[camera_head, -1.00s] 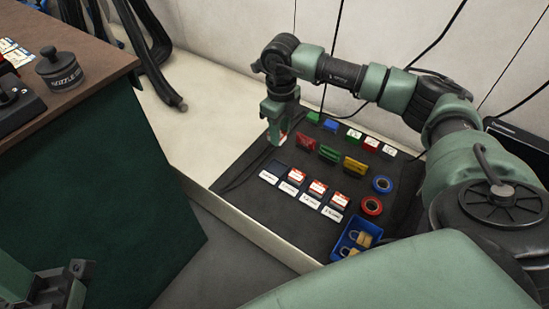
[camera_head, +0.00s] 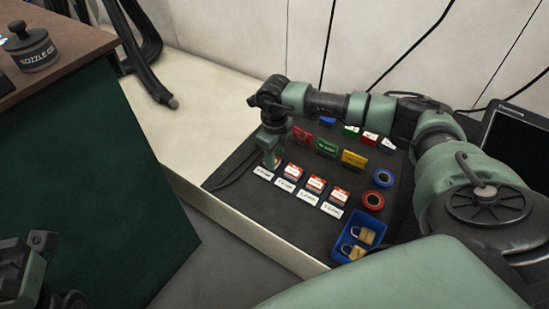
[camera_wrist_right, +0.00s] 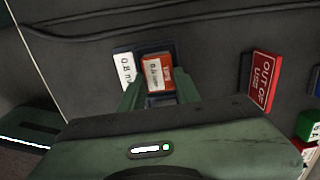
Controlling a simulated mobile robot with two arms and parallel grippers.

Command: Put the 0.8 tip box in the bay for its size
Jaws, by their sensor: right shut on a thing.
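The 0.8 tip box (camera_wrist_right: 156,74), orange-red with a white label, is between the fingers of my right gripper (camera_wrist_right: 160,92), which is shut on it. In the wrist view the box is inside the outline of a dark blue bay (camera_wrist_right: 152,47) beside the white 0.8 label (camera_wrist_right: 126,68). I cannot tell whether it touches the bay floor. In the head view my right gripper (camera_head: 270,161) is low over the left end of the bay row, behind its end label (camera_head: 263,173), and hides the box. My left gripper (camera_head: 32,265) is partly in view at the lower left, away from the bays.
Red-white boxes (camera_head: 316,183) fill the neighbouring bays. Behind stand red, green and yellow tags (camera_head: 354,159). Tape rolls (camera_head: 373,201) and a blue bin (camera_head: 344,247) with padlocks are at right. A cable (camera_head: 235,169) lies left of the bays.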

